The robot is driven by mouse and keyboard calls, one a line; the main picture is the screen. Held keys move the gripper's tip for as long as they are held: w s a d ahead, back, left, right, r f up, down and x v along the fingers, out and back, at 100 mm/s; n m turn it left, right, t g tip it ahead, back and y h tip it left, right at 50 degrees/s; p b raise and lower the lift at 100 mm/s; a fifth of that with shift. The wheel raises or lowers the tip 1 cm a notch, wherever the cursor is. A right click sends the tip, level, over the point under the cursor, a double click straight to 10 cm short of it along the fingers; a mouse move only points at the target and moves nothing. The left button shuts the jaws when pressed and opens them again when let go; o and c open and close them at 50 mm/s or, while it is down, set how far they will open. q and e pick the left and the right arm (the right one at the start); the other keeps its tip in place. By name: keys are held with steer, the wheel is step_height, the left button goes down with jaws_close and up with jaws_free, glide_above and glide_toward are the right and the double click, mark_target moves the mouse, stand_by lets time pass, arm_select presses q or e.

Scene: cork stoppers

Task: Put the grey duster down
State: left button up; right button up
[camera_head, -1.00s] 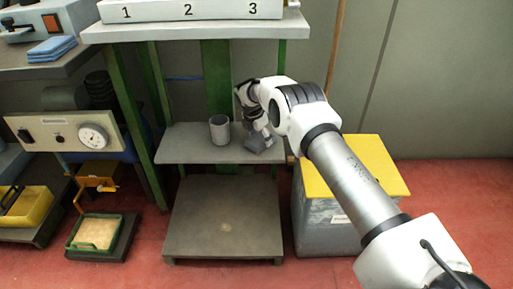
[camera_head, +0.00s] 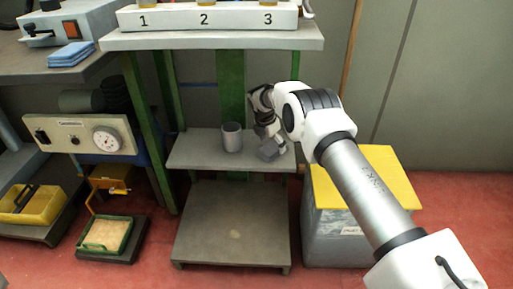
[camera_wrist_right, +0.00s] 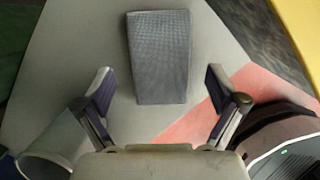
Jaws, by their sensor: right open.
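The grey duster (camera_head: 270,150) lies on the right part of the grey middle shelf (camera_head: 195,152). In the right wrist view the duster (camera_wrist_right: 160,55) is a dark grey, textured block. My right gripper (camera_wrist_right: 160,85) is open, its two fingers apart on either side of the duster's near end, with clear gaps to both sides. In the head view my right gripper (camera_head: 268,136) is just above the duster, and its fingers are small and partly hidden there. My left gripper is not in view.
A grey cup (camera_head: 231,138) stands on the shelf left of the duster. A white numbered rack (camera_head: 230,18) stands on the top board above. A yellow-lidded bin (camera_head: 370,180) is at the right, and a low grey platform (camera_head: 230,225) is below.

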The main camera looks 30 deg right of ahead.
mark_target(267, 150)
steer(key=p+v, duration=0.1)
steer(key=v, duration=0.1)
steer(key=a+p+v, duration=0.1)
steer(key=v, duration=0.1)
steer(key=shift+s+a+r, duration=0.1)
steer(key=shift+s+r, duration=0.05)
steer(key=shift+r, duration=0.05)
steer(key=s+a+p, duration=0.2)
steer(key=a+p, duration=0.1)
steer(key=a, duration=0.7)
steer(key=s+a+f+m+y, duration=0.25)
steer(key=s+f+m, duration=0.25)
steer(key=s+f, duration=0.5)
steer(key=s+a+f+m+y, duration=0.1)
steer(key=s+a+f+m, duration=0.35)
steer(key=s, duration=0.75)
steer(key=s+m, duration=1.1)
steer(key=s, duration=1)
steer(key=shift+s+d+m+g, duration=0.2)
steer(key=shift+s+m+g, duration=0.15)
steer(key=shift+s+g, duration=0.05)
